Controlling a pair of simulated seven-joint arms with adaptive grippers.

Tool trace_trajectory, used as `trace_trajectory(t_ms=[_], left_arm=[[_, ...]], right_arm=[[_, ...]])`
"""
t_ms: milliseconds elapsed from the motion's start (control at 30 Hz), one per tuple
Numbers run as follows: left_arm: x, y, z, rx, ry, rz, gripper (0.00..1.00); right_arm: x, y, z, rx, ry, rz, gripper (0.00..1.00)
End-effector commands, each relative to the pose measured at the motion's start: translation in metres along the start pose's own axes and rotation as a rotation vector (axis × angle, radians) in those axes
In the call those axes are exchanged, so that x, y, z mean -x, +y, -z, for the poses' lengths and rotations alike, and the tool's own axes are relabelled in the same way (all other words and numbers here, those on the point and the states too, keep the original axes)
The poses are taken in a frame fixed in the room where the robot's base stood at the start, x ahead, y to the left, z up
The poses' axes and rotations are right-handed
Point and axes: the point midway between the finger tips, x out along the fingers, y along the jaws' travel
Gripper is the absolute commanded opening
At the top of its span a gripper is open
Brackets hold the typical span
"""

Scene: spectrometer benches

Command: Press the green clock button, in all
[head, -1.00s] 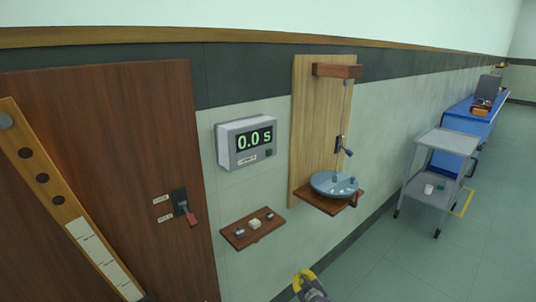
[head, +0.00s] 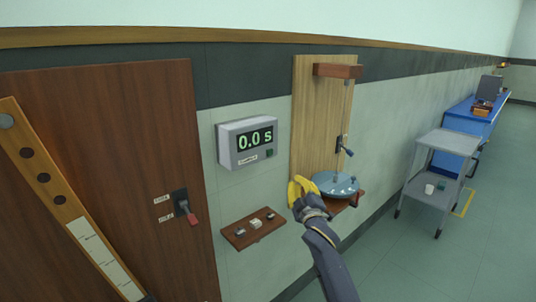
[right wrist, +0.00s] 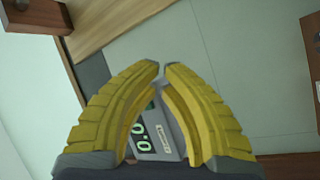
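The grey wall clock (head: 228,150) reads 0.0 s in the head view. Its small green button (head: 270,153) sits at the lower right of its face. My right gripper (head: 298,187), with yellow fingers, is below and right of the clock, apart from the button, in front of the lower left edge of the wooden board. In the right wrist view its fingertips (right wrist: 161,69) are together with nothing between them. The clock (right wrist: 170,128) shows behind the fingers there, partly hidden, with a bit of the green button (right wrist: 150,105). My left gripper is not in view.
A small shelf (head: 240,240) with little parts is below the clock. A wooden board (head: 308,110) holds a blue-grey round dish (head: 338,185) close to my right gripper. A grey cart (head: 440,145) stands at right.

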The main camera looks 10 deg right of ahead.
Motion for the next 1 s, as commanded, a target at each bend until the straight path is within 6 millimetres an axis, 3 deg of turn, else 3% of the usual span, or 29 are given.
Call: trace_trajectory(t_ms=[33,200,400,600,1000], left_arm=[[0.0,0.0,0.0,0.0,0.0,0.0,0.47],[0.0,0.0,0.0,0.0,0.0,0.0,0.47],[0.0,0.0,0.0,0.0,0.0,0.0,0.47],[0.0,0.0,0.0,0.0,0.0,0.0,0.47],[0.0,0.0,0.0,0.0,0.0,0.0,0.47]], right_arm=[[0.001,0.018,0.012,0.027,0.017,-0.028,0.0],[0.013,0.064,0.043,0.137,0.051,-0.106,0.0],[0.028,0.096,0.065,0.286,0.056,-0.166,0.0],[0.027,0.094,0.061,0.374,0.034,-0.159,0.0],[0.027,0.094,0.061,0.386,0.033,-0.158,0.0]])
